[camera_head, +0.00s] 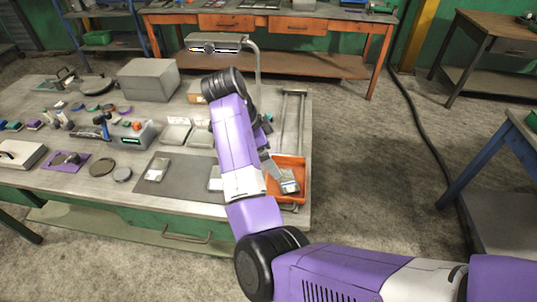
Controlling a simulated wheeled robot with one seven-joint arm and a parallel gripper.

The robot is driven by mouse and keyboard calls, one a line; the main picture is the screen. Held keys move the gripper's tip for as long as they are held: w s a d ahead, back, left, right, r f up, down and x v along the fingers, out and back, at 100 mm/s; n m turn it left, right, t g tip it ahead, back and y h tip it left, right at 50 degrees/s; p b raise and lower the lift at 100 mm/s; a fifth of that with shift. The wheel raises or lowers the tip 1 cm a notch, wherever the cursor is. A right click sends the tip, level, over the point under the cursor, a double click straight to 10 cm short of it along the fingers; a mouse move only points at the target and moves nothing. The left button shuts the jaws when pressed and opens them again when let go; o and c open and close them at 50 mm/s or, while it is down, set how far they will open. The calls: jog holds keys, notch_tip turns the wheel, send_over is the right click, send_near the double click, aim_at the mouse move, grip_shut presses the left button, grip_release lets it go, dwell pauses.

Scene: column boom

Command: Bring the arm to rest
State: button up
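My purple and white arm (236,150) reaches in from the lower right. It bends at a dark elbow joint and rises over the right part of the workbench (130,190). Past its dark upper joint, the end of the arm drops behind the forearm. My gripper (276,174) seems to be the grey part showing just right of the forearm, low over the orange tray (296,163). The forearm hides much of it, and its fingers are too small to read. A small grey object (289,184) is in the tray, close to the gripper; I cannot tell whether they touch.
A lamp (257,65) on a post stands behind the arm. A grey box (148,80), a dark mat (185,177) and several small parts and tools lie on the bench to the left. Open floor (370,190) lies right of the bench, with a dark cable (420,130) across it.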

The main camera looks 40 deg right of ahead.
dwell(0.3)
jog(key=w+d+r+n+t+h, duration=0.2)
jog(key=w+d+n+t, duration=0.1)
jog(key=w+n+t, duration=0.25)
jog(key=w+d+r+n+t+h, duration=0.2)
jog(key=w+d+r+n+t, duration=0.15)
jog(key=w, duration=0.25)
jog(key=s+a+f+n+t+y+b, duration=0.15)
jog(key=s+a+n+t+y, duration=0.45)
jog(key=s+a+n+t, duration=0.85)
jog(key=s+a+f+g+y, duration=0.1)
jog(key=s+a+g, duration=0.2)
jog(key=s, duration=1.2)
jog(key=s+a+f+g+b, duration=0.1)
jog(key=s+a, duration=0.6)
jog(key=s, duration=0.9)
jog(key=shift+s+f+g+y, duration=0.35)
jog(key=shift+f+g, duration=0.3)
jog(key=shift+g, duration=0.6)
